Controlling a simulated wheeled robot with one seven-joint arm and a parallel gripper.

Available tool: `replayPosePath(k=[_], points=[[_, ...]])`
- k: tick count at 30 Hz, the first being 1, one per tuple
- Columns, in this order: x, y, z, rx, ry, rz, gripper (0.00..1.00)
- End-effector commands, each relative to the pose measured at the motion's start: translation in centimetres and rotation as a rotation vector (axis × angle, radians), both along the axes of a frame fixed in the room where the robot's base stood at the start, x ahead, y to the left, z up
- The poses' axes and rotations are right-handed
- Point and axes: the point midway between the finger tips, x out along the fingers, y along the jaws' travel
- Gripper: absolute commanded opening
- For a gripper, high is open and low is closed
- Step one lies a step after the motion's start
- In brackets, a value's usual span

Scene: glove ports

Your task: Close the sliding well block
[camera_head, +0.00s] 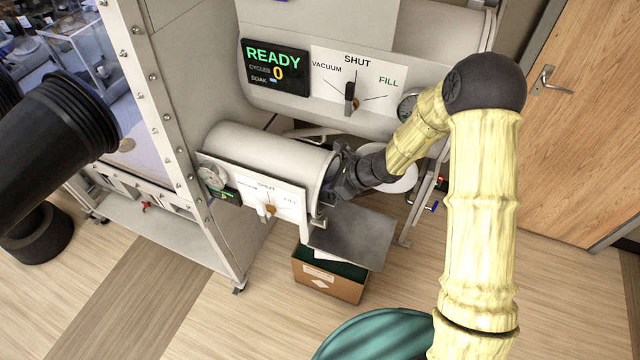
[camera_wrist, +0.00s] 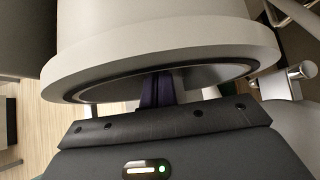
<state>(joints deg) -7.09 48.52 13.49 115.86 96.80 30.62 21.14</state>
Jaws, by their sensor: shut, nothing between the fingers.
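I cannot make out anything that is clearly a sliding well block in either view. My gripper (camera_head: 333,190) is at the right end of the small white cylinder (camera_head: 268,155) on the side of the glovebox. In the wrist view my dark fingers (camera_wrist: 158,92) are together, with nothing seen between them. They point into the round, dark-edged end of the white cylinder (camera_wrist: 150,45), at its lower rim. The wrist body hides part of that end, and I cannot tell whether the fingertips touch it.
A larger chamber above carries a READY display (camera_head: 275,67) and a valve panel (camera_head: 358,85). A smaller valve panel (camera_head: 255,190) fronts the small cylinder. A grey plate (camera_head: 355,238) is below my gripper, above a cardboard box (camera_head: 328,282). A wooden door (camera_head: 575,130) stands right.

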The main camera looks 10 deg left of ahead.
Motion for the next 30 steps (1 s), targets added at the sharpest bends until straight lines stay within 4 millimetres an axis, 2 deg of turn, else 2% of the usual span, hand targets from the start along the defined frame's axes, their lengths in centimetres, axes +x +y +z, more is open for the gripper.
replayPosePath(k=[1, 3, 9, 14, 25, 30], points=[[-0.1, -0.7, 1.2, 0.0, 0.0, -0.001, 0.0], [-0.3, -1.5, 2.3, 0.001, -0.001, 0.002, 0.0], [-0.7, -3.5, 4.6, 0.0, 0.0, 0.01, 0.0], [-0.9, -4.2, 5.1, 0.0, 0.001, 0.013, 0.0], [-1.0, -4.4, 5.1, -0.006, -0.005, 0.023, 0.0], [-2.2, -5.9, 5.7, -0.07, -0.079, 0.137, 0.0]])
